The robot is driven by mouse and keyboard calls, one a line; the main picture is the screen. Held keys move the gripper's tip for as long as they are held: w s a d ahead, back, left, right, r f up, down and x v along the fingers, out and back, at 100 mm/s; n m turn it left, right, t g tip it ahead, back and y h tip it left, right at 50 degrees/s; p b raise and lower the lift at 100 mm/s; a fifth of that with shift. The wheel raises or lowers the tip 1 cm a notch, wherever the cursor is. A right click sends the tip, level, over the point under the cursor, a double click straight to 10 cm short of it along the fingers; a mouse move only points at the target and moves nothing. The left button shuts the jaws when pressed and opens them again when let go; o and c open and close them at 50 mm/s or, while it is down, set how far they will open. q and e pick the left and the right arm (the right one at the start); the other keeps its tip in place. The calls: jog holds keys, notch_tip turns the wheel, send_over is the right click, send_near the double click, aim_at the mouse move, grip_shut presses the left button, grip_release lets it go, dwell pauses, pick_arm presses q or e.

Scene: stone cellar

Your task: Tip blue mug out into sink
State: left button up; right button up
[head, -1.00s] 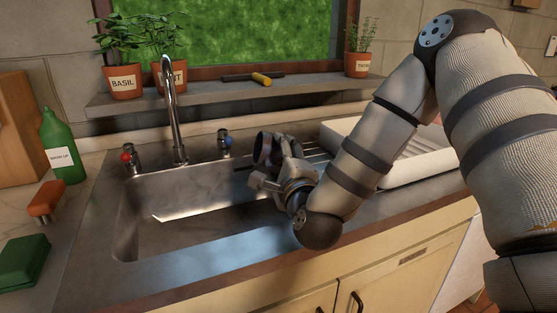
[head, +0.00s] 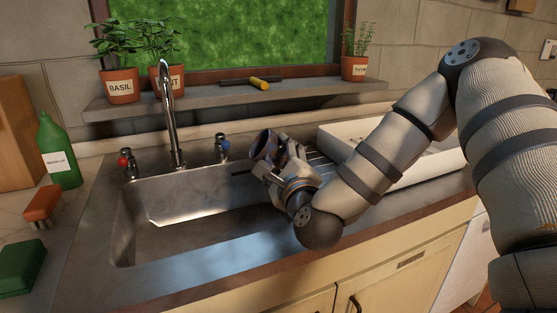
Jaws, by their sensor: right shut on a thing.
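My right gripper (head: 275,166) is shut on the blue mug (head: 262,143) at the right end of the sink. The mug is dark blue and tilted, its round opening turned toward the left and the camera. Much of it is hidden by the fingers. The metal sink (head: 180,237) lies below and to the left of the mug, and its basin looks empty apart from a bright glint on its back wall. I cannot see whether anything is in the mug. My left gripper is not in view.
A tall tap (head: 170,115) with a red handle (head: 125,160) and a blue handle (head: 221,146) stands behind the basin. A white drying rack (head: 345,135) is to the right. A green bottle (head: 58,150), an orange brush (head: 43,204) and a green sponge (head: 20,266) are at left.

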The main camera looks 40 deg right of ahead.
aim_at(269, 144)
jog(key=shift+r+m, duration=0.1)
jog(key=shift+m, duration=1.7)
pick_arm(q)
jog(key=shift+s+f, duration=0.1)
pick_arm(e)
jog(key=shift+a, duration=0.1)
jog(key=shift+m, duration=0.7)
jog(key=shift+w+a+r+m, duration=0.1)
jog(key=shift+a+r+m, duration=0.15)
jog(key=shift+r+m, duration=0.45)
jog(key=m, duration=0.2)
jog(key=a+r+m, duration=0.1)
jog(key=shift+w+r+m+b, duration=0.1)
jog(key=shift+w+m+b, duration=0.2)
jog(key=shift+b, duration=0.1)
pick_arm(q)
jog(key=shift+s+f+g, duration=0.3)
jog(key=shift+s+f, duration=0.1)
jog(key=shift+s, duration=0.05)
pick_arm(e)
jog(key=shift+r+m, duration=0.4)
